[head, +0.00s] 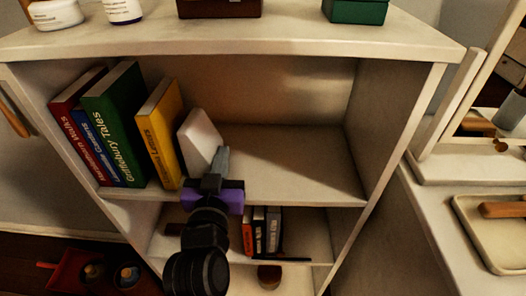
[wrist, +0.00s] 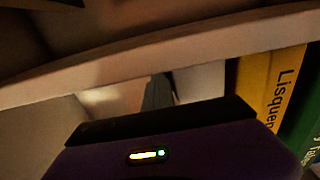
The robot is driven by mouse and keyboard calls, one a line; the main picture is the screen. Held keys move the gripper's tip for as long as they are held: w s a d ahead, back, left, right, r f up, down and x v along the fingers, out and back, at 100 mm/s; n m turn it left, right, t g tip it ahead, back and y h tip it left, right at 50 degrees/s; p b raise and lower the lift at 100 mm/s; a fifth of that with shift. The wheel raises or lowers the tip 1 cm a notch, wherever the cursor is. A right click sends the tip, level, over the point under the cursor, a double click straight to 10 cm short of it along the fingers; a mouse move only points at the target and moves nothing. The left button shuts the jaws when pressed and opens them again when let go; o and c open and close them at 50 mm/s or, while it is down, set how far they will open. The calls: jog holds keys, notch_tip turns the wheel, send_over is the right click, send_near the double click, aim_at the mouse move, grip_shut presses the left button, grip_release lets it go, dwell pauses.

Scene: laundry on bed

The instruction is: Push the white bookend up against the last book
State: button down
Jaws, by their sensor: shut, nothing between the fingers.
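The white bookend (head: 198,140) stands upright on the upper shelf, just right of the yellow book (head: 160,130), the last in the row. In the wrist view a narrow dark strip shows between the bookend (wrist: 201,82) and the yellow book (wrist: 256,84). Whether they touch at the base is unclear. My gripper (head: 222,157) is shut and empty at the bookend's right side, its fingers at or very near that face. The fingers also show in the wrist view (wrist: 158,92); contact cannot be told for sure.
Green (head: 118,125), blue and red books lean left of the yellow one. The upper shelf (head: 300,175) is clear to the right. Several small books (head: 273,230) stand on the shelf below. Jars and boxes sit on the bookcase top. A tray (head: 480,235) lies at right.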

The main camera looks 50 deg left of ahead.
jog(key=shift+s+a+f+b, duration=0.1)
jog(key=shift+s+a+b, duration=0.35)
jog(key=shift+s+b, duration=0.05)
jog(key=shift+s+a, duration=0.15)
jog(key=shift+s, duration=0.05)
jog(key=shift+w+d+p, duration=0.65)
jog(key=shift+w+d, duration=0.4)
jog(key=shift+w, duration=0.2)
jog(key=b+v, duration=0.2)
jog(key=v, duration=1.2)
dwell(0.7)
